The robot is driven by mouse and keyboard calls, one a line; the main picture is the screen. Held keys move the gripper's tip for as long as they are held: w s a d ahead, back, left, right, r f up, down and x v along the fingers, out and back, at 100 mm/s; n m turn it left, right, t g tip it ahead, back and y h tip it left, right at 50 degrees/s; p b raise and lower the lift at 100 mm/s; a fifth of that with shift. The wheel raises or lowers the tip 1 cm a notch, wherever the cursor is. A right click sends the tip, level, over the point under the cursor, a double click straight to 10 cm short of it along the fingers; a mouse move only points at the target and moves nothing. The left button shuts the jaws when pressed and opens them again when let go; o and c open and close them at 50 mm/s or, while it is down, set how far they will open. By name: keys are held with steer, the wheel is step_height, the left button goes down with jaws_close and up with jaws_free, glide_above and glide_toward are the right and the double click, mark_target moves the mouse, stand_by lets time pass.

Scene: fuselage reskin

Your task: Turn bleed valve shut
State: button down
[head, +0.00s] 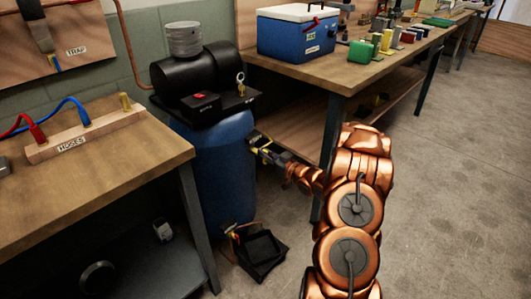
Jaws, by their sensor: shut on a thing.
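A blue upright barrel (214,165) stands between two workbenches, with a black compressor unit (190,75) on top. A small brass fitting with a ring (240,83) stands at the right of that unit. My gripper (256,140), black and yellow, reaches in from the right to the barrel's upper right side, below the brass fitting and apart from it in the picture. It is shut on a small part there, which looks to be the bleed valve. The jaws hide most of that part, so I cannot tell how its handle is turned.
The left bench (95,190) carries a wooden hose rack (85,135). The right bench (345,72) holds a blue cooler (297,32) and several small coloured items. A black open box (260,253) lies on the floor by the barrel. The floor at right is clear.

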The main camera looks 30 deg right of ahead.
steer(key=shift+f, duration=0.15)
steer(key=c, duration=1.2)
jaws_free()
steer(key=shift+c, duration=0.2)
steer(key=v, duration=1.2)
